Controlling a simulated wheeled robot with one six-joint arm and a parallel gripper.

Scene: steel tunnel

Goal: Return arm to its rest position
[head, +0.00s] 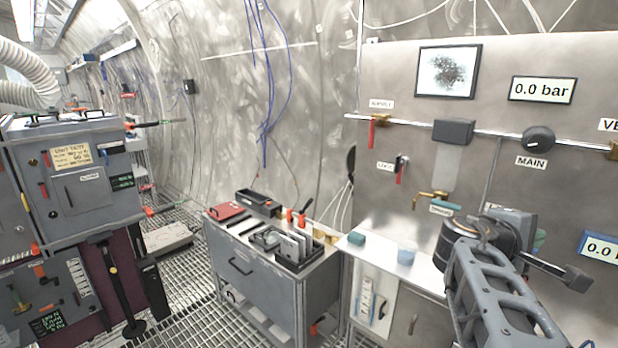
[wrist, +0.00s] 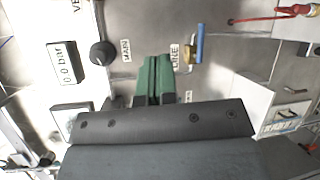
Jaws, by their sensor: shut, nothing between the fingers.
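My arm (head: 490,285) reaches up from the lower right of the head view, in front of the counter and the steel wall panel. Its dark wrist end is level with the counter area, and my gripper is mostly hidden behind it there. In the wrist view my gripper (wrist: 153,80) shows as two green fingers pressed together, with nothing between them. The fingers point towards the wall panel, near the MAIN knob (wrist: 102,53) and a blue-handled valve (wrist: 197,45). I cannot tell the exact distance to the panel.
A grey tool cart (head: 250,265) stands further left. A control cabinet (head: 75,175) is at far left. Grated floor (head: 190,290) is open between them.

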